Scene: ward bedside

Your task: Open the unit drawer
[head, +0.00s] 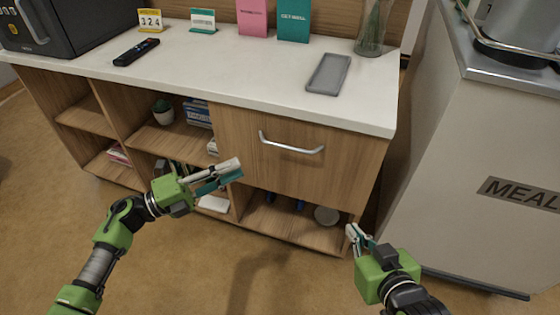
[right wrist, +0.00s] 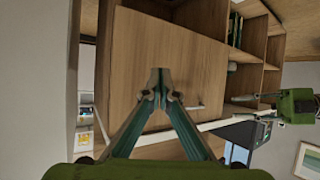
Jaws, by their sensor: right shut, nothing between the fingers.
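The unit drawer (head: 250,170) has a plain wooden front at the unit's right end and looks shut, flush under the white top. Its silver bar handle (head: 292,148) runs across the upper part, free of both grippers. In the right wrist view the handle (right wrist: 195,107) shows to the right of my fingertips. My left gripper (head: 241,168) is left of and below the handle, in front of the unit; its finger gap is unclear. My right gripper (head: 350,232) is shut and empty, below and right of the drawer front; its closed fingertips (right wrist: 160,78) also show in the wrist view.
A grey tray (head: 329,74) lies on the white top (head: 220,65) above the drawer, with a remote (head: 137,52) further left. Open shelves lie left of and below the drawer. A meal cart (head: 470,150) stands close on the right. Floor in front is clear.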

